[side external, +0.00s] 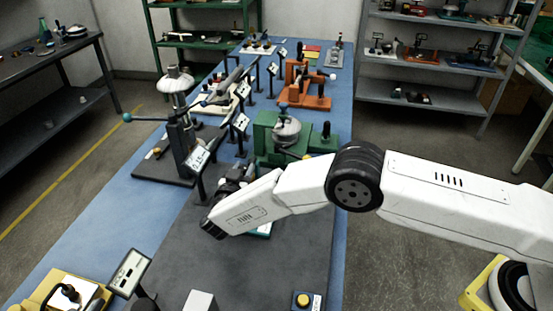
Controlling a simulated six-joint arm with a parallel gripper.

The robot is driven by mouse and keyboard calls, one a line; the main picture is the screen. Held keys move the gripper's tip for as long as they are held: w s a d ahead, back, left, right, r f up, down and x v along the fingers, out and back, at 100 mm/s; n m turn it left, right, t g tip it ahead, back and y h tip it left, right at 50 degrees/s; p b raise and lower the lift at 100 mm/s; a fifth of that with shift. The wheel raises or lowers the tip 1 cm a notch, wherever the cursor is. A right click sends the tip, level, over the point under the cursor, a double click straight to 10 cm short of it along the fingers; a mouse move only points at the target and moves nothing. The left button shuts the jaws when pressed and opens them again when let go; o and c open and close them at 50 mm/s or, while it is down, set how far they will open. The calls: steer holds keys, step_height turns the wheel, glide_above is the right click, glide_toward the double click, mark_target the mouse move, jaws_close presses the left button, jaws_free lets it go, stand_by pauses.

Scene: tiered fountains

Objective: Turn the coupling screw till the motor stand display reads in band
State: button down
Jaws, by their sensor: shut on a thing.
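My gripper (238,178) is dark and partly hidden behind my white wrist, low over the grey mat. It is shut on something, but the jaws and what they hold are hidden. A teal base edge (263,231) shows under my wrist; it may be part of the motor stand, most of which is covered. The coupling screw cannot be made out. A tilted white display (201,157) on a black post stands just left of my gripper. It carries dark marks too small to read surely, and I cannot tell whether it is in band.
A dark press-like stand (180,130) with a blue-knobbed lever is at left. A green machine (268,138) stands close behind my arm, with an orange one (302,88) farther back. A yellow device (62,290), white block (199,301) and yellow button box (304,300) are in front. Grey mat between is clear.

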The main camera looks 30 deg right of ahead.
stand_by(0.3)
steer(key=shift+c, duration=1.8)
jaws_free()
steer(key=shift+a, duration=0.1)
steer(key=v, duration=0.7)
steer(key=shift+s+a, duration=0.25)
steer(key=shift+a, duration=0.05)
steer(key=shift+w+r, duration=0.1)
steer(key=shift+r, duration=0.05)
